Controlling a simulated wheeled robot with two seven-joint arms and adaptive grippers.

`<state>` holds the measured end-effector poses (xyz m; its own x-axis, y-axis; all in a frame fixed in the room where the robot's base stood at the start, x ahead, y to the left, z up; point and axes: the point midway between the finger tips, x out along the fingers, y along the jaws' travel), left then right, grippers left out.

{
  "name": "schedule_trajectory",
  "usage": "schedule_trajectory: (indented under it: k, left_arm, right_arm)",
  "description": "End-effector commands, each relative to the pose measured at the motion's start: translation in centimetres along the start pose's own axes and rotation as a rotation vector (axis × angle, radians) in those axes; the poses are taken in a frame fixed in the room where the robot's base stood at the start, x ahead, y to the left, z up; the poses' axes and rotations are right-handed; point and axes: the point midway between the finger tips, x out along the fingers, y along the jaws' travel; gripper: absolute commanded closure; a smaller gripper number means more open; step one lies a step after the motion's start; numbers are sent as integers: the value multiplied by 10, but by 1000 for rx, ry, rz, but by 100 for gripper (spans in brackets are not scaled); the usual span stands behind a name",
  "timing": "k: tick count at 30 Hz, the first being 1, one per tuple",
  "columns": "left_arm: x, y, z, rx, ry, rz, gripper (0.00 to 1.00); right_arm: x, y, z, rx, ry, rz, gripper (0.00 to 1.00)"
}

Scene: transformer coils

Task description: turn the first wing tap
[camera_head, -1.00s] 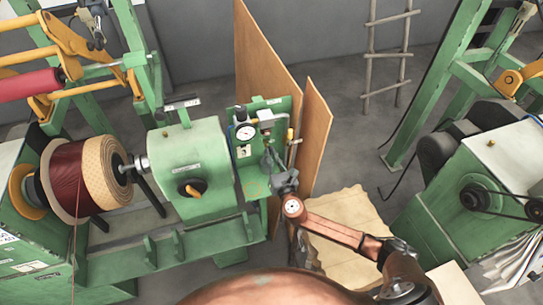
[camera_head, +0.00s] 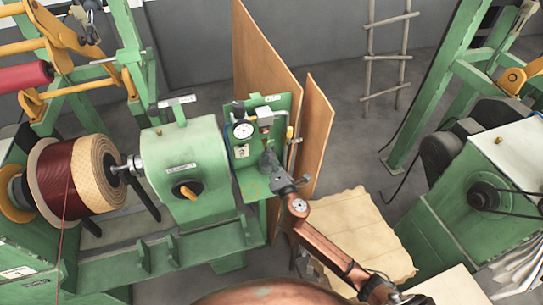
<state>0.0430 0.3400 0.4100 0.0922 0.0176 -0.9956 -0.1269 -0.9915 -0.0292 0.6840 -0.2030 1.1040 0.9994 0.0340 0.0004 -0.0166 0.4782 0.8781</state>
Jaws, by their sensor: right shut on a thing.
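A green upright panel (camera_head: 250,183) stands at the right end of the winding machine. It carries a round white gauge (camera_head: 243,130) and a grey metal fitting (camera_head: 265,118). My right gripper (camera_head: 268,159) is at the panel below the fitting, with its arm coming up from the lower right. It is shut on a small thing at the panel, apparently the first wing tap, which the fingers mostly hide. I cannot make out the tap's wings or their angle. My left gripper is not in view.
A wound coil (camera_head: 75,178) sits further left. Brown boards (camera_head: 317,130) stand close behind and right of the panel. A green machine (camera_head: 470,210) stands at the right.

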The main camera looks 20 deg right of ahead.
Motion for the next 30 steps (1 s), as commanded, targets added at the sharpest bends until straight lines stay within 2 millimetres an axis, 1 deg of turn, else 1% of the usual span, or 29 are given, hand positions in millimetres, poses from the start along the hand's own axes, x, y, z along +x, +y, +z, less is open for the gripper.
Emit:
schedule_trajectory:
  k: [1,6,15,21,30]
  left_arm:
    - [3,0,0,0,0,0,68]
    - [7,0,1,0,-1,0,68]
    - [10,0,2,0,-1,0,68]
    - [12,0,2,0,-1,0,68]
    - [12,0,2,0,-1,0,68]
  right_arm:
    - [0,-3,0,49,-2,-3,100]
    - [0,-3,-1,199,-1,-3,100]
    - [0,-3,0,401,-2,-2,100]
    - [0,-3,-1,477,0,-1,100]
    - [0,-3,-1,515,0,-1,100]
